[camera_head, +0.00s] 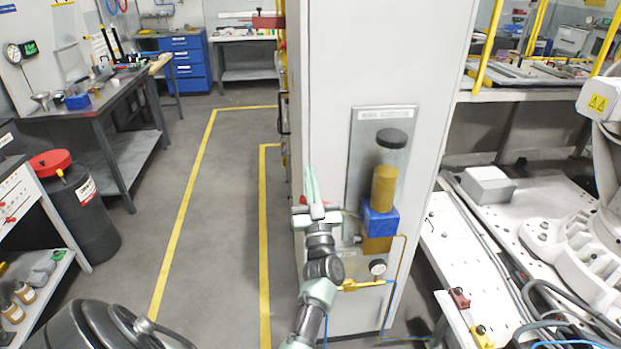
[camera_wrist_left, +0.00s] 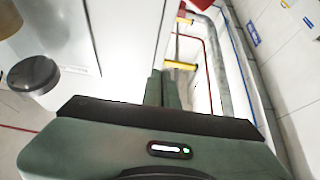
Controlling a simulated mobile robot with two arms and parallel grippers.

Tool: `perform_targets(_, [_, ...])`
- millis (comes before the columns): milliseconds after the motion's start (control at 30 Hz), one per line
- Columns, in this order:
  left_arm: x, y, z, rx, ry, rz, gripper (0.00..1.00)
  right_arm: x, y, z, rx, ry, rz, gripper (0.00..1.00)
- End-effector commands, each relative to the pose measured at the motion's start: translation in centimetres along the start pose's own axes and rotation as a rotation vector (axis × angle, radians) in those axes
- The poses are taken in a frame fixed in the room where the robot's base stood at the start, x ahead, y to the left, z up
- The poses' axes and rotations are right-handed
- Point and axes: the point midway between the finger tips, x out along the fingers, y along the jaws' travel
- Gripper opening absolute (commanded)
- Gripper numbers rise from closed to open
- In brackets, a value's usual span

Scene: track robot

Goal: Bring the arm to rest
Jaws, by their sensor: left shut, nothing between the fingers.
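My left gripper (camera_head: 311,186) is shut and empty in the head view. It points up in the picture, in front of the grey-white cabinet (camera_head: 330,90) near its left edge. In the left wrist view the two green fingers (camera_wrist_left: 162,88) are together with nothing between them. My left arm comes up from the bottom of the head view. My right gripper is not in view.
A panel on the cabinet carries a black knob (camera_head: 392,138), a brass cylinder (camera_head: 384,188) and a blue block (camera_head: 379,220), right of my gripper. A gauge (camera_head: 378,267) sits lower. Yellow-lined floor (camera_head: 220,190) lies clear at left. A black bin (camera_head: 80,205) stands beyond.

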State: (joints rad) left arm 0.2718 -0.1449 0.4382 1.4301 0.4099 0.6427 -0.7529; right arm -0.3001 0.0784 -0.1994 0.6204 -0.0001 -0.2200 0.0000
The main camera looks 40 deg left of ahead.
Motion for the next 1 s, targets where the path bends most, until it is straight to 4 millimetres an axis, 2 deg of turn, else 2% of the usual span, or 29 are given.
perform_targets(533, [0.0,0.0,0.0,0.0,0.0,0.0,0.0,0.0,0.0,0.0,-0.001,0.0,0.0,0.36])
perform_targets(667, [-0.9,1.0,1.2,0.001,-0.029,0.04,0.0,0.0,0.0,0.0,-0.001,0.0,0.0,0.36])
perform_targets(767, [-3.2,3.1,4.2,0.007,-0.099,0.137,0.0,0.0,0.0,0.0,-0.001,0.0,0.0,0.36])
perform_targets(833, [-6.0,4.9,7.3,0.012,-0.175,0.231,0.0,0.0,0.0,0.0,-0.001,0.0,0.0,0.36])
perform_targets(967, [-12.9,7.8,13.4,0.027,-0.345,0.413,0.0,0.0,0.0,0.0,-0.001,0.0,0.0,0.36])
perform_targets(1000, [-15.2,8.3,15.2,0.033,-0.399,0.463,0.0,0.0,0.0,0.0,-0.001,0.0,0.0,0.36])
